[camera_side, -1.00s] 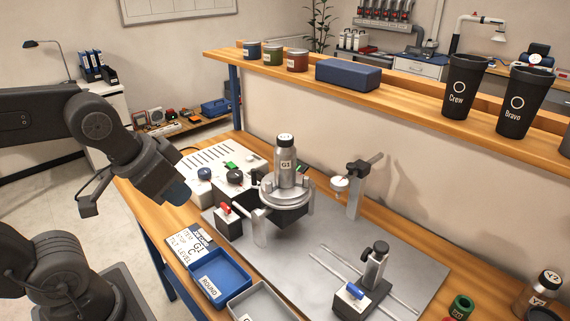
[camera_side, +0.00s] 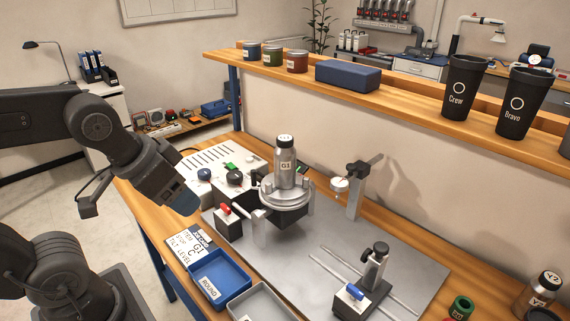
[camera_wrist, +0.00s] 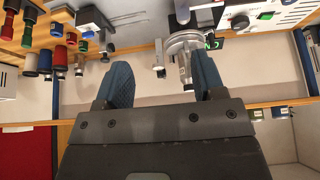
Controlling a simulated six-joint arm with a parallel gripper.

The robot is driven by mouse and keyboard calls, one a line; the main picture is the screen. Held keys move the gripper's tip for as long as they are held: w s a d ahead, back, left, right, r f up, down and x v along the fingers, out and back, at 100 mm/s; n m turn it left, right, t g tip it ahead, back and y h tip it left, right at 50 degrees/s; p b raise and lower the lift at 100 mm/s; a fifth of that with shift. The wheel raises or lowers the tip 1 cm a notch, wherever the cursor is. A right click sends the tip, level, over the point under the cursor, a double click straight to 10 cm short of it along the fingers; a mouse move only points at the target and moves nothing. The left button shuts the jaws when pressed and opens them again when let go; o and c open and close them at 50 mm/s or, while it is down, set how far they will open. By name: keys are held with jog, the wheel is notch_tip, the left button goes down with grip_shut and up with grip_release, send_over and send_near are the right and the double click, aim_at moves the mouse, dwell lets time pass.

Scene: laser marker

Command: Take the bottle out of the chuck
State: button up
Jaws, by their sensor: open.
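The silver bottle (camera_side: 286,164) with a black-and-white cap and a G1 label stands upright in the round metal chuck (camera_side: 284,196). In the wrist view the chuck (camera_wrist: 185,41) shows upside down near the top, with the bottle (camera_wrist: 185,72) partly hidden behind a finger. My gripper (camera_side: 184,202) hangs left of the chuck, apart from the bottle. In the wrist view my gripper (camera_wrist: 160,78) has its two blue fingers spread wide with nothing between them.
A blue tray (camera_side: 222,280) marked ROUND and a grey tray (camera_side: 262,302) lie in front. A dial gauge post (camera_side: 355,190) stands right of the chuck. A clamp support (camera_side: 374,270) sits on rails. Dark cups (camera_side: 463,86) stand on the shelf above.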

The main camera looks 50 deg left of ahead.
jog(key=o, duration=0.4)
jog(key=m+t+y, duration=0.3)
jog(key=m+y, duration=0.6)
jog(key=m, duration=1.8)
send_near(282, 158)
jog(key=x, duration=0.7)
jog(key=shift+w+a+f, duration=0.15)
jog(key=shift+a+f, duration=0.05)
jog(key=shift+a, duration=0.05)
jog(key=shift+w+d+x, duration=0.15)
jog(key=shift+x, duration=1.15)
jog(key=shift+w+d+x, duration=0.1)
jog(key=shift+w+x, duration=0.05)
jog(key=shift+x, duration=1.15)
